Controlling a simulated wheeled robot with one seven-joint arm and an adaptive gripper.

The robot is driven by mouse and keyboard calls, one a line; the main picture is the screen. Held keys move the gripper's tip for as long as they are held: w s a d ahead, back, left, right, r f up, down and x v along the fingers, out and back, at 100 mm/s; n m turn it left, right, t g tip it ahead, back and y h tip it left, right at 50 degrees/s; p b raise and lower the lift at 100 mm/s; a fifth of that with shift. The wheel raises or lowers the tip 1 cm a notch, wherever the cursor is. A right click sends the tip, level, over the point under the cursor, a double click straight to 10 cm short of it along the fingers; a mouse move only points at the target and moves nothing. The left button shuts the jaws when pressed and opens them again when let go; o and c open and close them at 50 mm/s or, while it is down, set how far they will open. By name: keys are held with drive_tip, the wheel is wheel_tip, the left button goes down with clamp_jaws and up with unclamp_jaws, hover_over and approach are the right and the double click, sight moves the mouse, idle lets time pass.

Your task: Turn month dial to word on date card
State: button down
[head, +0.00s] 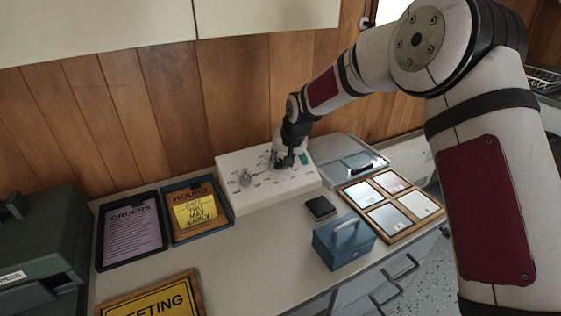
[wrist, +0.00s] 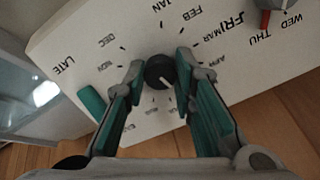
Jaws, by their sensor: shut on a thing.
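My gripper (head: 285,160) is over the white dial panel (head: 262,196). In the wrist view, my gripper's fingers (wrist: 160,68) are shut on the black month dial (wrist: 158,70), one on each side. The dial's white pointer line slants toward the lower right of that picture, among the summer months; the exact word is unclear. JAN, FEB, MAR, NOV and DEC show around it; the right finger covers some of the labels. The yellow date card (head: 196,211) reads THU, MAY, EARLY and lies in the HOURS tray (head: 178,236).
A weekday knob with a red pointer (wrist: 265,18) and a green slider (wrist: 92,103) by LATE are on the same panel. A blue box (head: 343,246), a black pad (head: 320,207) and a framed tile board (head: 393,204) stand to the right.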

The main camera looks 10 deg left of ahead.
drive_tip(key=n+b, duration=0.1)
drive_tip(key=n, duration=0.4)
drive_tip(key=shift+b, duration=0.35)
drive_tip(key=c, duration=1.3)
unclamp_jaws()
drive_tip(key=v, duration=1.2)
drive_tip(key=shift+a, duration=0.1)
